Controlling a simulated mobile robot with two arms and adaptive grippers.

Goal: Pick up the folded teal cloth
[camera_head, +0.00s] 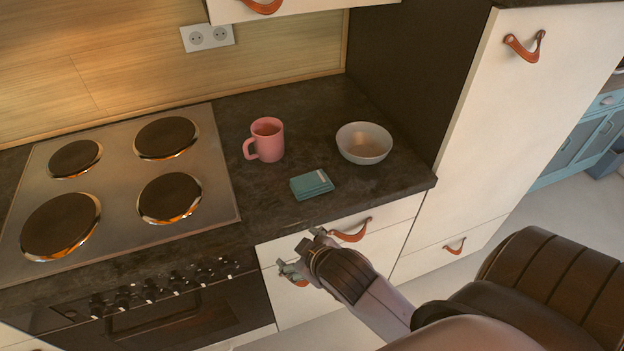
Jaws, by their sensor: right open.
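The folded teal cloth (311,184) lies flat on the dark countertop (296,106), near its front edge. It sits below the pink mug and the bowl in the head view. My right gripper (297,254) is open and empty in front of the drawers, below the cloth in the picture and apart from it. Its fingers point up and to the left. My left gripper is not in view.
A pink mug (266,140) and a pale bowl (364,143) stand behind the cloth. A stove with several hotplates (169,198) is to the left. A tall cabinet (490,110) bounds the counter on the right. Drawers with leather pulls (351,231) are below.

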